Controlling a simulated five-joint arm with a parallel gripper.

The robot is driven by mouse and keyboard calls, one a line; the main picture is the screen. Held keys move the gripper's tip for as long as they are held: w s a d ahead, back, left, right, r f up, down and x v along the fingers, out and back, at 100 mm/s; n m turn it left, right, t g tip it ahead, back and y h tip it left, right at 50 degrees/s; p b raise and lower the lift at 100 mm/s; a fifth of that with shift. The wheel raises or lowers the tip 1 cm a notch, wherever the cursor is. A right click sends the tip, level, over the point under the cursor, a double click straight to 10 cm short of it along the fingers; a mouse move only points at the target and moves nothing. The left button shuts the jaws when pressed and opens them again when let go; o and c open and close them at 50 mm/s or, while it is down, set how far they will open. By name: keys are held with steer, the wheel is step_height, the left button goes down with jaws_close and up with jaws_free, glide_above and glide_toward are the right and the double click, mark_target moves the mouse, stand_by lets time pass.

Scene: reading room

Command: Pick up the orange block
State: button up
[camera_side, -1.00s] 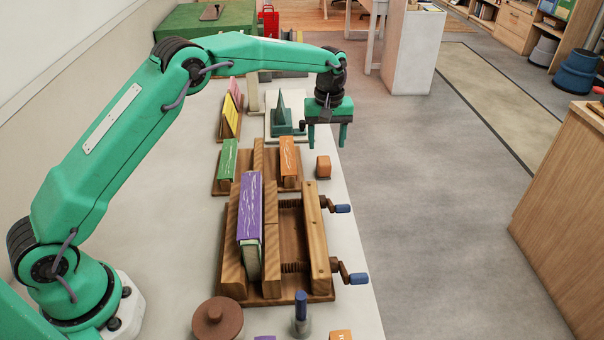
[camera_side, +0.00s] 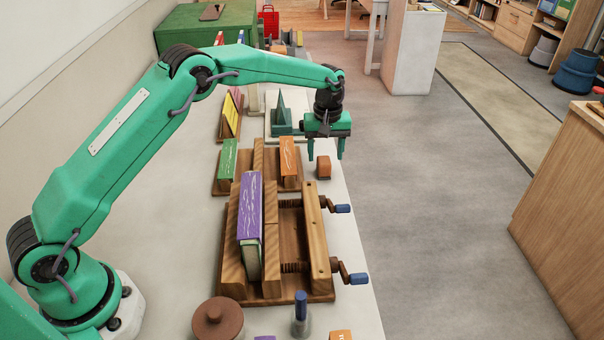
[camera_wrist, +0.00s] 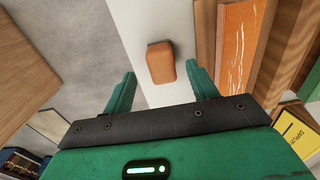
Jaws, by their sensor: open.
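The small orange block (camera_side: 323,167) sits on the pale table near its right edge, beside an orange book in a wooden holder. My gripper (camera_side: 326,150) is open and empty, fingers pointing down, above and a little behind the block in the side view. In the wrist view the orange block (camera_wrist: 161,62) lies ahead of and roughly between the two spread green fingers (camera_wrist: 158,85), slightly nearer the right one. No finger visibly touches it.
An orange book (camera_side: 288,158) stands left of the block. A wooden press (camera_side: 318,240) with blue-handled cranks and a purple book (camera_side: 250,210) is in front. A teal wedge-shaped stand (camera_side: 281,115) is behind. The table edge lies close on the right.

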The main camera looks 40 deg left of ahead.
mark_target(324, 160)
steer(key=shift+a+f, duration=0.15)
steer(key=shift+f, duration=1.8)
steer(key=shift+c, duration=0.2)
steer(key=c, duration=1)
